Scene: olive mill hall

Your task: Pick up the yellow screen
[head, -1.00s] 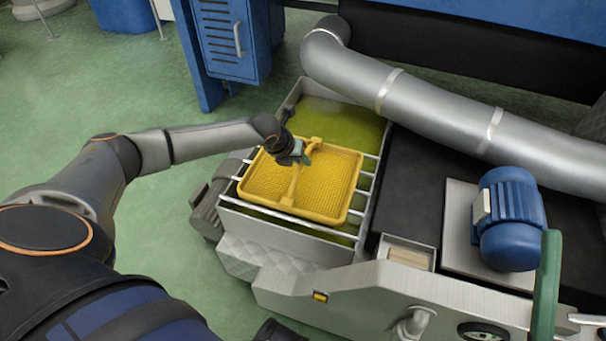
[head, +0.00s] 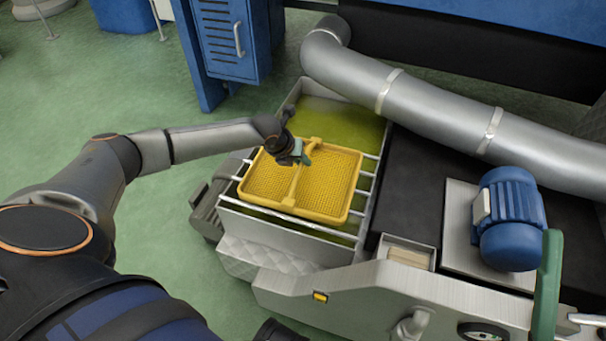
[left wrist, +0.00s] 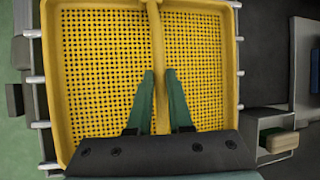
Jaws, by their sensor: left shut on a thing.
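The yellow screen (head: 325,186) is a shallow rectangular tray with a perforated bottom and a raised handle bar across its middle. It lies on metal bars over a tank of green-yellow liquid. My left gripper (head: 301,158) is at the handle bar. In the left wrist view its two green fingers (left wrist: 160,92) stand on either side of the bar and are shut on it. The screen (left wrist: 205,60) fills most of that view. Whether it touches the bars cannot be told for sure. My right gripper is not in view.
The metal tank (head: 290,237) has bars (head: 366,191) across its top. A thick silver pipe (head: 435,108) runs behind and to the right. A blue motor (head: 508,218) stands at right, a blue cabinet (head: 228,35) behind. Green floor is open at left.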

